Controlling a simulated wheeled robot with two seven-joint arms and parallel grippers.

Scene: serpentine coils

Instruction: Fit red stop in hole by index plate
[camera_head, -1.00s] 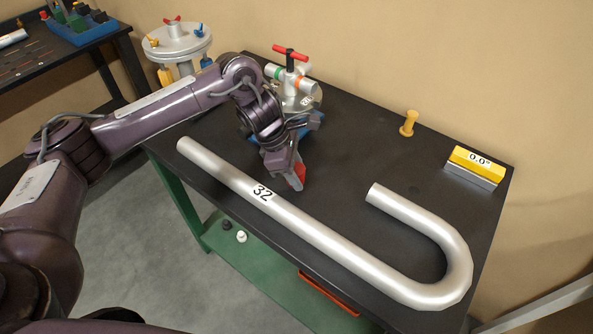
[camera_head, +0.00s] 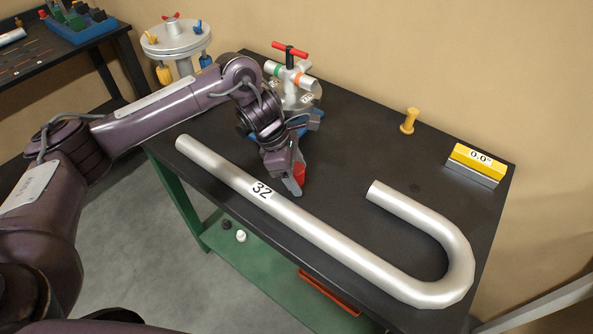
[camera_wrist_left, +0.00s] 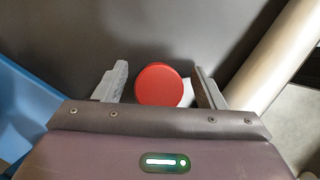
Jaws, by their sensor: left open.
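The red stop (camera_wrist_left: 159,85) shows as a round red face between the two fingers of my left gripper (camera_wrist_left: 160,90) in the left wrist view. The fingers are apart, with a gap at each side of the stop. In the head view, red shows at the tip of my left gripper (camera_head: 296,183), low over the black table behind the straight pipe leg. A grey fixture (camera_head: 305,98) with a red T-handle, coloured rings and small labels stands behind the gripper on a blue base, partly hidden by my arm. I cannot make out the index plate's hole. My right gripper is out of view.
A silver J-shaped pipe (camera_head: 330,238) marked 32 lies along the table's front and right. A yellow peg (camera_head: 408,121) and a yellow block reading 0.0° (camera_head: 474,165) stand at the back right. The table between pipe and peg is clear.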

